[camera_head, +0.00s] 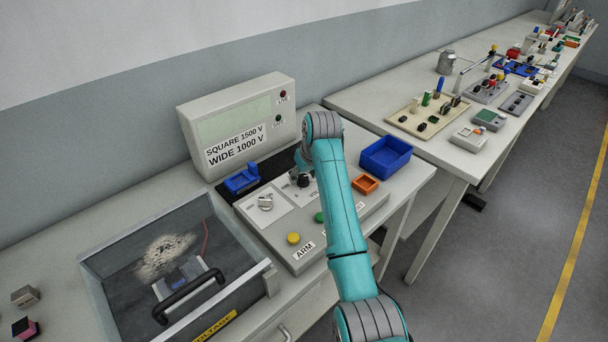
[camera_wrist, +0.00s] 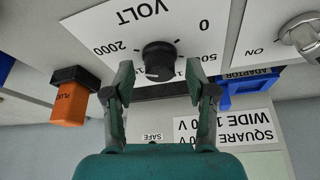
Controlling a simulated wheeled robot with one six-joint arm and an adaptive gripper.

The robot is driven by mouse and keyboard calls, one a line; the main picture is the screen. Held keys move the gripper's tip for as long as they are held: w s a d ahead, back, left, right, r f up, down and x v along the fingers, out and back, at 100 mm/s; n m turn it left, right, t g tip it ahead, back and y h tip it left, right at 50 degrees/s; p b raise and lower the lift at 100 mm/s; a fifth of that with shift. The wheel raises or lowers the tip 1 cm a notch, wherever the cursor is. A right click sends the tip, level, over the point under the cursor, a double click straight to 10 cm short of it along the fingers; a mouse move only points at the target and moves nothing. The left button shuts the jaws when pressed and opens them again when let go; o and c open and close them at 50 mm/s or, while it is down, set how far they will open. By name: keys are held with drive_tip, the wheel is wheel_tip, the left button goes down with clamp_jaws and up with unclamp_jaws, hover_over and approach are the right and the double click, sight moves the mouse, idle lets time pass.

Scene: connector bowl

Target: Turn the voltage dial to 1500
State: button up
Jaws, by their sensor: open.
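The voltage dial is a round black knob (camera_wrist: 158,60) on a white plate (camera_wrist: 105,30) marked VOLT. The wrist view shows the plate upside down, with 0 and 2000 readable and other numbers partly hidden by the fingers. I cannot tell which number the dial points to. My gripper (camera_wrist: 158,80) is open, with one fingertip on each side of the knob and small gaps visible. I cannot tell whether the fingertips are level with it. In the head view the dark knob (camera_head: 304,181) shows below my wrist, partly hidden by my arm.
A silver knob (camera_head: 265,202) sits left of the dial, with a yellow ARM button (camera_head: 293,238) in front. An orange PLUG holder (camera_head: 364,184), blue bin (camera_head: 386,157) and blue adaptor holder (camera_head: 242,180) stand nearby. The sign box (camera_head: 235,125) behind reads SQUARE 1500 V, WIDE 1000 V.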

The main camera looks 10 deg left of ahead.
clamp_jaws()
drive_tip(key=shift+n, duration=0.3)
drive_tip(key=n+g, duration=0.1)
drive_tip(key=n, duration=0.1)
drive_tip(key=n+y, duration=0.1)
drive_tip(key=n, duration=0.2)
drive_tip(key=shift+w+d+g+y, duration=0.1)
drive_tip(key=shift+g+y, duration=0.2)
drive_tip(key=shift+g, duration=0.1)
drive_tip(key=n+g, duration=0.1)
drive_tip(key=n, duration=0.2)
drive_tip(key=n+g, duration=0.1)
drive_tip(key=n, duration=0.2)
drive_tip(key=shift+w, duration=0.1)
idle(0.4)
